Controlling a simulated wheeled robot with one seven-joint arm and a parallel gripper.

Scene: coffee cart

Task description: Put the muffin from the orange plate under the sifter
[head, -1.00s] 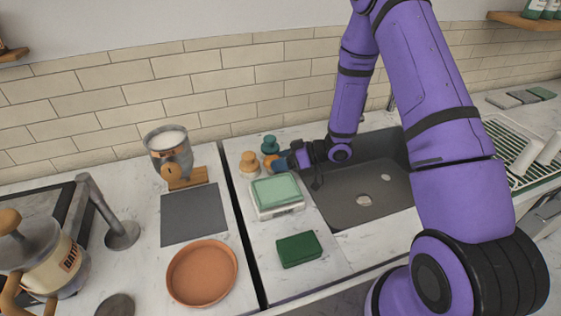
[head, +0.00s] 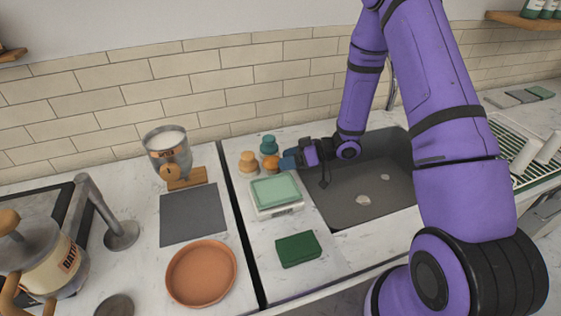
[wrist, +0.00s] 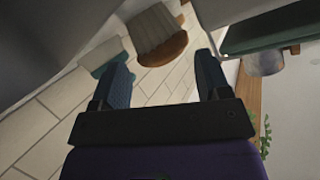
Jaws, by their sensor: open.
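A brown-topped muffin (head: 270,163) stands on the counter behind the scale, not on a plate. In the wrist view, the muffin (wrist: 155,38) shows a pale ridged side and brown top, tilted in the picture, just beyond my fingertips. The orange plate (head: 202,272) is empty at the front. The sifter (head: 168,150), seemingly the metal cup of white powder on a wooden stand, is at the back left. My gripper (head: 285,162) is open beside the muffin on its right; its two blue fingers (wrist: 165,75) hold nothing.
A beige-topped item (head: 248,162) and a teal one (head: 269,145) stand close around the muffin. A scale with a green top (head: 275,190) is just in front. A sink (head: 365,185) lies right. A grey mat (head: 193,215) is clear.

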